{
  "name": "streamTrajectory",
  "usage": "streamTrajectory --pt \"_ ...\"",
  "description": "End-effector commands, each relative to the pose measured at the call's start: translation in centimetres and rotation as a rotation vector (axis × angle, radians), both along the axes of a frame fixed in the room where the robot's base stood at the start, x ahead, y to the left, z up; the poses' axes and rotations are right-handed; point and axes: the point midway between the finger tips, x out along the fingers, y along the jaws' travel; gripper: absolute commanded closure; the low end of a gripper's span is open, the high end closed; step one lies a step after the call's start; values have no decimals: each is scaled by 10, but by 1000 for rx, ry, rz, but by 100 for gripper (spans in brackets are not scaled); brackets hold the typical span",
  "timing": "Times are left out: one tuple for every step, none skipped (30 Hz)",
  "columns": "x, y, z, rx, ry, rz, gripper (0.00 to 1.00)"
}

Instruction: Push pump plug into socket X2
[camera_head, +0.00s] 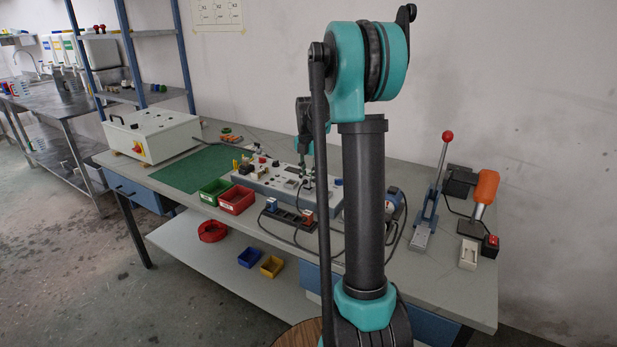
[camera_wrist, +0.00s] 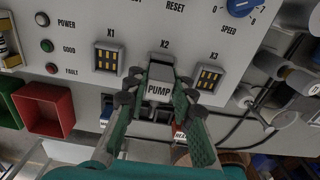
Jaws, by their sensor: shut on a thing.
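The grey pump plug (camera_wrist: 158,90), labelled PUMP, is between the two green-padded fingers of my gripper (camera_wrist: 161,82) in the wrist view. My gripper is shut on it. The plug is in front of the panel (camera_wrist: 140,27), under the X2 label, and hides socket X2. I cannot tell how deep it sits. Socket X1 (camera_wrist: 107,58) is open to its left and socket X3 (camera_wrist: 209,77) to its right; both show gold contacts.
A red bin (camera_wrist: 45,109) stands left of my gripper, with a green bin (camera_head: 214,190) beside it. A rack (camera_head: 288,217) with blue and red plugs stands before the panel. Cables run at the right. A lever press (camera_head: 431,205) stands farther right. The green mat (camera_head: 200,168) is mostly clear.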

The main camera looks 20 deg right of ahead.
Motion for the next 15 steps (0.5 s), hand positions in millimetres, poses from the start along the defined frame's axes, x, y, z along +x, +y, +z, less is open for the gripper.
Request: streamTrajectory --pt "0 0 -1 0 0 0 100" --pt "0 0 -2 0 0 0 100" --pt "0 0 -2 0 0 0 100" --pt "0 0 -3 0 0 0 100" --pt "0 0 -3 0 0 0 100" --pt "0 0 -4 0 0 0 100" --pt "0 0 -4 0 0 0 100" --pt "0 0 -4 0 0 0 100" --pt "0 0 -4 0 0 0 100" --pt "0 0 -4 0 0 0 100" --pt "0 0 -4 0 0 0 100" --pt "0 0 -4 0 0 0 100" --pt "0 0 -4 0 0 0 75" --pt "0 0 -4 0 0 0 71" --pt "0 0 -4 0 0 0 66"
